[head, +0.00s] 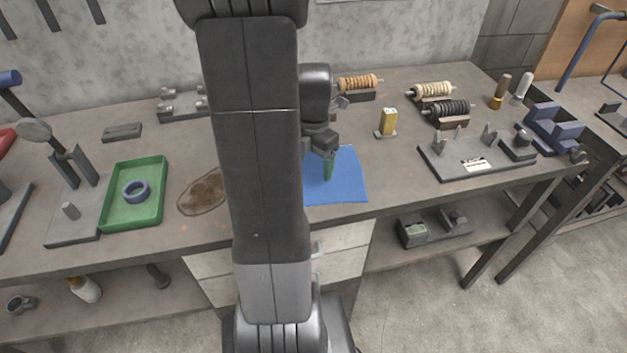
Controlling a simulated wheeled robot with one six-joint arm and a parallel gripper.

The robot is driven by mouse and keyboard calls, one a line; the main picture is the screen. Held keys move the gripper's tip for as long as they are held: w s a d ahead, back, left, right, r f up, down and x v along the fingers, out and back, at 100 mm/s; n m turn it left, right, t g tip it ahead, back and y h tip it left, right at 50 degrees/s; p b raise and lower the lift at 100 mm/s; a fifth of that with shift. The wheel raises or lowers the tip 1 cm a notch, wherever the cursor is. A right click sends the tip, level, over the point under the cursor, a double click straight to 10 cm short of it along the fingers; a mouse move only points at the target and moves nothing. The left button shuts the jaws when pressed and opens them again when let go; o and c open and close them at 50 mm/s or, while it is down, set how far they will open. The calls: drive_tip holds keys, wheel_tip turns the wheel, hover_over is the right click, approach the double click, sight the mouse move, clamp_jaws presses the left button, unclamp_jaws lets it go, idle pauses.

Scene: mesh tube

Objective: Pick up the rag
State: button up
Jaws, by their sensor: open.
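A flat blue cloth, which looks like the rag (350,185), lies on the workbench (400,190) near its front edge. My arm hides its left part. My gripper (320,163) is over the back half of the cloth, pointing down, with a green part showing at its tip. It is open. I cannot tell whether the fingertips touch the cloth.
A yellow block (388,123), spools (447,111) and a dark fixture plate (475,158) are to the right. Bench around the cloth's right side is clear.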

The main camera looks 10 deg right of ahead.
drive_tip(key=shift+f, duration=0.5)
drive_tip(key=shift+s, duration=0.1)
clamp_jaws()
wheel_tip(320, 180, up, 12)
drive_tip(key=p, duration=0.9)
drive_tip(key=shift+p, duration=0.3)
wheel_tip(320, 180, up, 9)
drive_tip(key=p, duration=0.6)
drive_tip(key=shift+p, duration=0.35)
